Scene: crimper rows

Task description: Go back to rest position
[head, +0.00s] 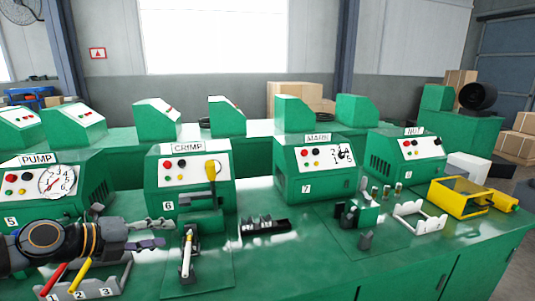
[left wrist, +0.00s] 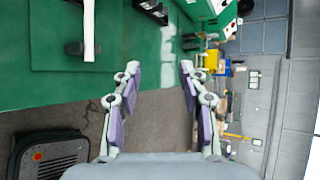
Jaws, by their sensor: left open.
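My left gripper (head: 153,234) reaches in from the left in the head view, in front of the PUMP machine (head: 62,205) and left of the CRIMP machine (head: 185,175). Its fingers point right, spread with nothing between them. In the left wrist view the two purple-padded fingers (left wrist: 160,72) are also apart and empty, with floor and the green table edge (left wrist: 135,95) beyond. A white-handled piece (head: 187,254) stands in front of CRIMP, apart from the gripper. My right gripper is not in view.
A grey rack (head: 118,277) numbered 1, 2, 3, with red and yellow handles, lies beneath my left arm. A black holder (head: 264,226), a white stand (head: 420,217) and a yellow bin (head: 458,198) stand further right on the bench. The MARK machine (head: 315,165) stands behind.

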